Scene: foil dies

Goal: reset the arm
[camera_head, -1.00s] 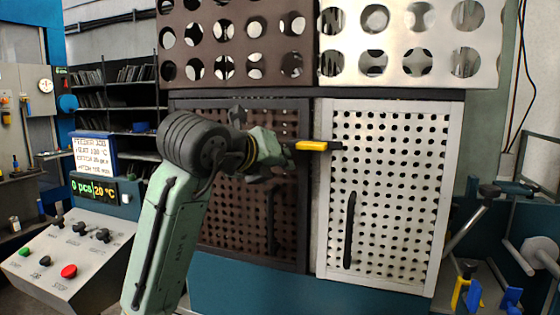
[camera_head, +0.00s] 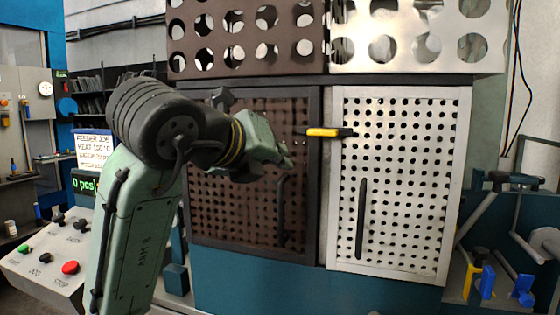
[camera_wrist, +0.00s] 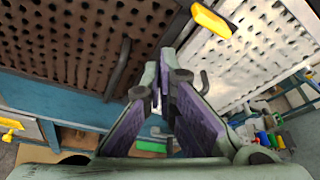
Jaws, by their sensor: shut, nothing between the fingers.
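My gripper (camera_head: 284,164) is in front of the dark perforated door, near its right side in the head view. In the wrist view my gripper (camera_wrist: 160,85) shows its two fingers close together at the tips, with nothing held. The yellow-and-black latch (camera_head: 328,132) lies level across the gap between the two doors, to the right of my gripper and apart from it. The same latch shows at the top of the wrist view (camera_wrist: 212,20).
The dark perforated door (camera_head: 225,215) and light perforated door (camera_head: 405,180) are closed, each with a black upright handle. A control panel (camera_head: 45,255) with a red button stands at left. A frame with yellow and blue clamps (camera_head: 485,280) is at lower right.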

